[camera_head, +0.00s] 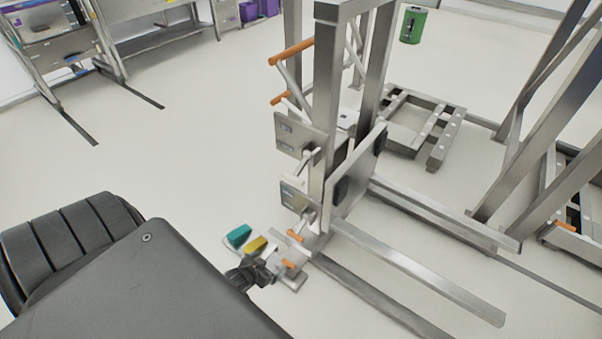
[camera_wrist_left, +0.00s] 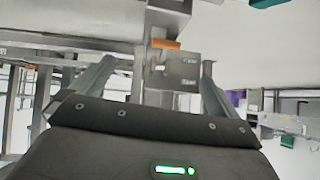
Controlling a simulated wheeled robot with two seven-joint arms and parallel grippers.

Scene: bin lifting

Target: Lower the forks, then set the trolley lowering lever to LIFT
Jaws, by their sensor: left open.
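The metal trolley (camera_head: 327,70) stands upright at the centre of the head view. Its long forks (camera_head: 425,273) reach to the lower right, low over the floor; their exact height is unclear. Lever plates (camera_head: 298,136) sit on the mast's near side; their markings are unreadable, so I cannot tell the lever's setting. Teal (camera_head: 238,236) and yellow (camera_head: 255,245) pedals sit at the trolley's foot, near orange-tipped levers (camera_head: 295,236). My left gripper (camera_head: 262,273) is open beside the pedals and lower orange tip, partly behind my dark arm; contact is unclear. My right gripper is out of view.
Orange push handles (camera_head: 291,52) stick out left of the mast. A slatted metal rack (camera_head: 420,120) lies behind it, a green bin (camera_head: 413,24) further back. Another metal frame (camera_head: 530,120) stands at right. Open floor (camera_head: 190,150) lies to the left.

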